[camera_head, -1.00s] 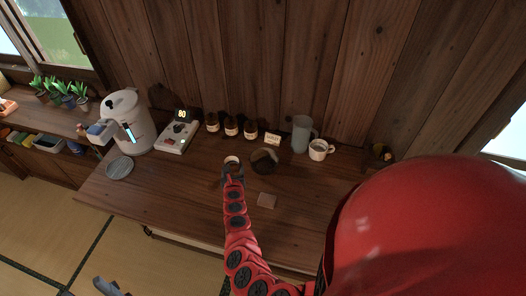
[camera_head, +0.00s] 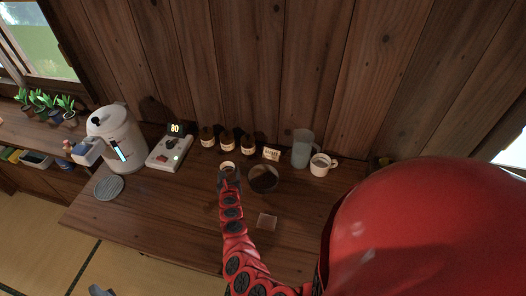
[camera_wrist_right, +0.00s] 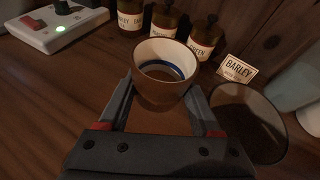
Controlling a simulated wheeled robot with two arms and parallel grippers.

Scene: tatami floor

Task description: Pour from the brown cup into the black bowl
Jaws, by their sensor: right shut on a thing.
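The brown cup (camera_head: 228,166), with a pale inside and a blue ring, is held in my right gripper (camera_head: 229,176). In the right wrist view the cup (camera_wrist_right: 165,75) stands upright between the two fingers (camera_wrist_right: 162,108), which are shut on it. I cannot make out its contents. The black bowl (camera_head: 263,179) sits on the wooden counter just right of the cup, apart from it in the head view. In the wrist view the bowl (camera_wrist_right: 250,122) is right of the gripper and looks dark inside. Only a grey tip, perhaps my left gripper (camera_head: 98,290), shows at the bottom edge.
Several brown jars (camera_head: 227,141) and a barley label card (camera_head: 271,154) stand behind. A grey pitcher (camera_head: 302,148) and white mug (camera_head: 320,166) are to the right. A small square (camera_head: 267,221) lies in front.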

